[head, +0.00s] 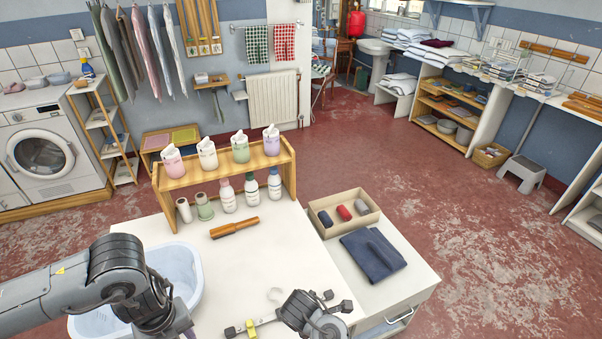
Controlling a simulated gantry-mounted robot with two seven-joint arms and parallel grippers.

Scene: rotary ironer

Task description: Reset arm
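My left arm reaches in from the left, over a pale blue basin (186,264). It bends down out of the bottom edge, so its gripper does not show. My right gripper (330,302) is at the bottom centre, over the front of the white worktop (240,278). It is seen from above and cut by the frame edge. Its finger gap is unclear, and I see nothing held in it. A small yellow-green piece (250,326) with a thin bar lies left of it; I cannot tell whether it belongs to the gripper.
A wooden rack (226,172) with several bottles stands at the worktop's back. A wooden-handled tool (234,227) lies before it. At right are a box (368,213) with rolled cloths and a folded dark blue cloth (373,254). The red floor (480,240) beyond is open.

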